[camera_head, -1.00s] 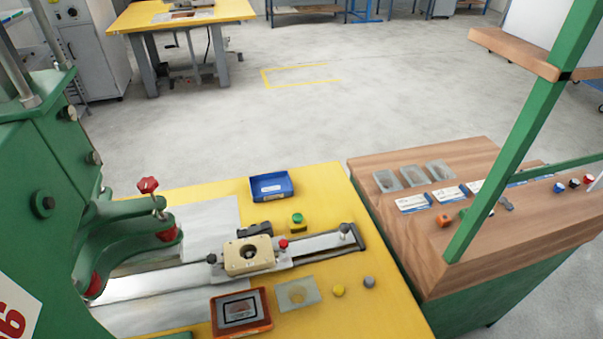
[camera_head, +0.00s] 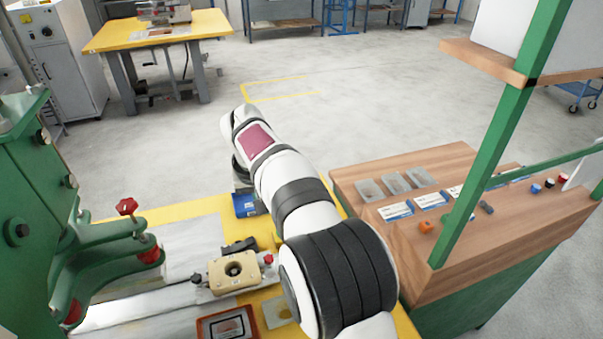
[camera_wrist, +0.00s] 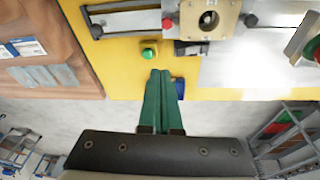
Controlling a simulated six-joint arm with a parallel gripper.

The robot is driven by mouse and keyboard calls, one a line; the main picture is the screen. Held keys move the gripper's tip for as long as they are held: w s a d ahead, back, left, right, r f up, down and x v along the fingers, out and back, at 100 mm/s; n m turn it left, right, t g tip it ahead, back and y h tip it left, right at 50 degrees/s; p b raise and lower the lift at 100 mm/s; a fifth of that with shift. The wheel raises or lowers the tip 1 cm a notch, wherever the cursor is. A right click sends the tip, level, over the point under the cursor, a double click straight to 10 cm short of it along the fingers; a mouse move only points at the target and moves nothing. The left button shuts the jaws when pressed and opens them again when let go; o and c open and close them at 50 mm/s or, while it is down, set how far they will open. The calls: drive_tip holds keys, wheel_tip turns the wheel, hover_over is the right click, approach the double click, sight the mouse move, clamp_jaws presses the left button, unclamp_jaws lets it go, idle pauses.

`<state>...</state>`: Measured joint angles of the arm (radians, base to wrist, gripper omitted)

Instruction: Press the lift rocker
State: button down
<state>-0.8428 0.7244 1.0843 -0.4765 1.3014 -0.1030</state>
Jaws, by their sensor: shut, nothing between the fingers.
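A low dark block (camera_head: 240,245), which may be the lift rocker, sits on the yellow table just behind the cream nest block (camera_head: 233,273). In the wrist view the dark block (camera_wrist: 188,48) is partly in view, up and right of my fingertips. My gripper (camera_wrist: 160,74) has its two green fingers together, with nothing between them. The tips point at the yellow table near a green button (camera_wrist: 149,53), apart from the dark block in the picture; their height is unclear. In the head view my arm hides the green button and the fingertips.
A green press (camera_head: 30,210) with a red knob (camera_head: 127,206) stands at left. An orange-rimmed tray (camera_head: 228,325) lies in front. A wooden bench (camera_head: 400,240) with a green post (camera_head: 490,150) stands at right.

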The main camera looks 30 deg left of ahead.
drive_tip(key=n, duration=0.2)
hover_over(245, 242)
drive_tip(key=s+d, duration=0.2)
drive_tip(key=s, duration=0.2)
wheel_tip(245, 242, down, 3)
drive_tip(key=shift+s+a+f, duration=0.15)
drive_tip(key=shift+a, duration=0.1)
drive_tip(key=shift+f, duration=0.1)
drive_tip(key=x, duration=1.3)
drive_tip(key=shift+w+d+f, duration=0.25)
drive_tip(key=shift+d+f, duration=0.05)
drive_tip(key=shift+y, duration=0.3)
drive_tip(key=shift+w+d+m+g+y, duration=0.15)
drive_tip(key=shift+m+g+y, duration=0.15)
drive_tip(key=shift+y, duration=0.2)
drive_tip(key=shift+d+f+g+y, duration=0.1)
drive_tip(key=shift+g+y, duration=0.2)
drive_tip(key=shift+g, duration=0.1)
